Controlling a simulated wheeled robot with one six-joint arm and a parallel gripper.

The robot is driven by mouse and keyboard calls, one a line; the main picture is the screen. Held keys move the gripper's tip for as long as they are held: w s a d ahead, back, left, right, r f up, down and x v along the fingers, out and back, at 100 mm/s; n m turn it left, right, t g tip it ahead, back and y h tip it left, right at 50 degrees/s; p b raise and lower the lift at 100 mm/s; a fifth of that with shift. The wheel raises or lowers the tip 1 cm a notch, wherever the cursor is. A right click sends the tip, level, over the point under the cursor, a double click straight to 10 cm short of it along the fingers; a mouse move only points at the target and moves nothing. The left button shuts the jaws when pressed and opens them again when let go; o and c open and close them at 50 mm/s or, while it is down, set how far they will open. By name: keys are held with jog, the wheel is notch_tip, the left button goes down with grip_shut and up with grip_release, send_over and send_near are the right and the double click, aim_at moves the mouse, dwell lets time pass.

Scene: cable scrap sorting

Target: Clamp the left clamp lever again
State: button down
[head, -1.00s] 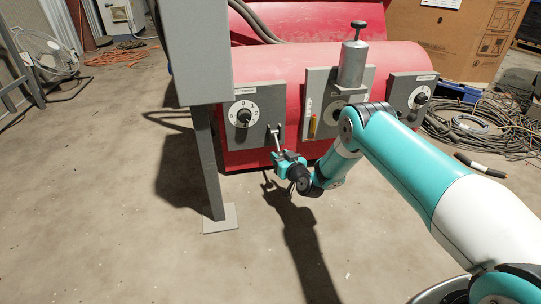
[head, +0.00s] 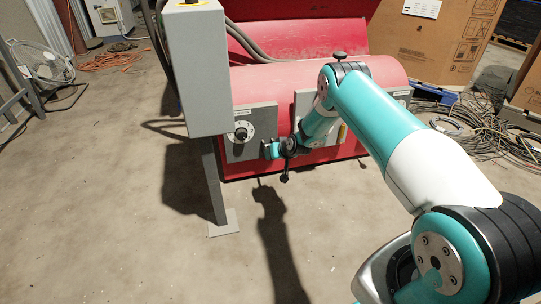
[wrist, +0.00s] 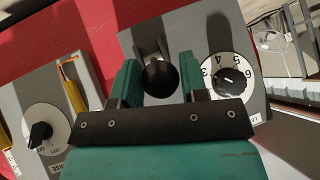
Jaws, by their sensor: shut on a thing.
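The left clamp lever is on the left grey panel (head: 233,146) of the red machine. In the wrist view its black knob (wrist: 160,77) sits between my gripper's two teal fingers, with a grey metal part (wrist: 148,46) behind it. My gripper (head: 268,150) is shut on this knob, close to the panel's lower right side. In the head view my gripper hides the lever, so its angle is hard to tell. A white numbered dial (head: 242,131) sits left of my gripper on the same panel; it shows in the wrist view at right (wrist: 228,80).
A grey box on a post (head: 214,185) stands close to the left of my gripper. The middle panel (head: 303,104) is partly behind my arm; its yellow handle (wrist: 74,96) shows in the wrist view. Cables (head: 470,135) lie at right. The floor in front is clear.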

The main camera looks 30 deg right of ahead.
jog(key=shift+w+d+r+p, duration=0.15)
jog(key=shift+w+r, duration=0.2)
jog(key=shift+r, duration=0.25)
jog(key=shift+w+r+p, duration=0.15)
jog(key=shift+w+r, duration=0.15)
jog(key=shift+r, duration=0.25)
jog(key=c, duration=0.7)
grip_release()
jog(key=shift+s+f, duration=0.1)
jog(key=shift+f, duration=0.05)
jog(key=shift+p+v, duration=3.9)
jog(key=shift+v, duration=4.85)
